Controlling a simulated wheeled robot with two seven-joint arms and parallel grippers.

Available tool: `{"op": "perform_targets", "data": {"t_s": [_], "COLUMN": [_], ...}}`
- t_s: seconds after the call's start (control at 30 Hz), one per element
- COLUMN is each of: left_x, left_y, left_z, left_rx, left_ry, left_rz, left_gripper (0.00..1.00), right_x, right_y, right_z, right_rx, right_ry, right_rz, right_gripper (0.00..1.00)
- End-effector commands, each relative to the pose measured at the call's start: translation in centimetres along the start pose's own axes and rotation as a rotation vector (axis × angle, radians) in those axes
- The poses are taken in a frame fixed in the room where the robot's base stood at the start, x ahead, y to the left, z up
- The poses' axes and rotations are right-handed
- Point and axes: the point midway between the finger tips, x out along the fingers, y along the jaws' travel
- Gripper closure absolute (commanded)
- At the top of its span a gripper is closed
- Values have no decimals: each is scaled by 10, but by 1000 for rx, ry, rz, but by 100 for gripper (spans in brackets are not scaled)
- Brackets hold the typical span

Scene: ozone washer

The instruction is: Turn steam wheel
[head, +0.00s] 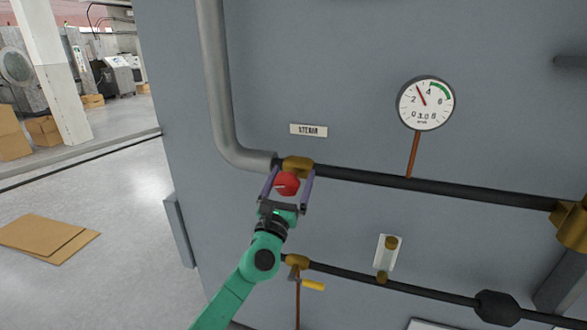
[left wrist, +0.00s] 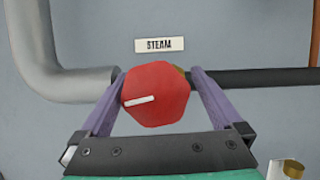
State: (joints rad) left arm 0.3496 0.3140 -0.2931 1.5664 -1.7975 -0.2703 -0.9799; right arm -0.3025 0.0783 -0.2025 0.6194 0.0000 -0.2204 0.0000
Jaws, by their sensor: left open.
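The red steam wheel (head: 287,184) sits on a brass valve body (head: 298,165) in the dark horizontal pipe, below the STEAM label (head: 308,130). My left gripper (head: 288,181) is open, with one purple finger on each side of the wheel. In the left wrist view the wheel (left wrist: 156,94) lies between the two fingers (left wrist: 157,86), and a white mark on its face slants slightly. I cannot tell whether the fingers touch the wheel. My right gripper is not in view.
A round gauge (head: 425,103) stands above the pipe, its needle between 2 and 4. A lower pipe carries a yellow-handled valve (head: 313,286). A grey pipe (head: 217,90) bends down at the left. Flat cardboard (head: 45,238) lies on the open floor.

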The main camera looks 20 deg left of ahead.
Motion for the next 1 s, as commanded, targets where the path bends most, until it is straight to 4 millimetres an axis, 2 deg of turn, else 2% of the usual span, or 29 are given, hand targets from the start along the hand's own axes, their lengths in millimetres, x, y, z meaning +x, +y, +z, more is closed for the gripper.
{"op": "perform_targets", "data": {"t_s": [0.1, 0.37, 0.4, 0.57, 0.6, 1.0], "left_x": [12, 14, 14, 14, 14, 14], "left_y": [0, 0, 0, 0, 0, 1], "left_z": [0, -1, -1, -1, -1, -2], "left_rx": [0, -1, -2, -2, -2, -77], "left_ry": [0, 1, 1, 1, 1, 2], "left_rz": [0, 0, 0, 0, 0, 30], "left_gripper": [0, 0, 15, 76, 79, 79], "right_x": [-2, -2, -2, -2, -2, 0], "right_y": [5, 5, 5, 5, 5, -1], "right_z": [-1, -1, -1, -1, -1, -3], "right_rx": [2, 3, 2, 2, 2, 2], "right_ry": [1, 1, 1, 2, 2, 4], "right_rz": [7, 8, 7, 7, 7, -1], "right_gripper": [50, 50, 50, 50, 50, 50]}}
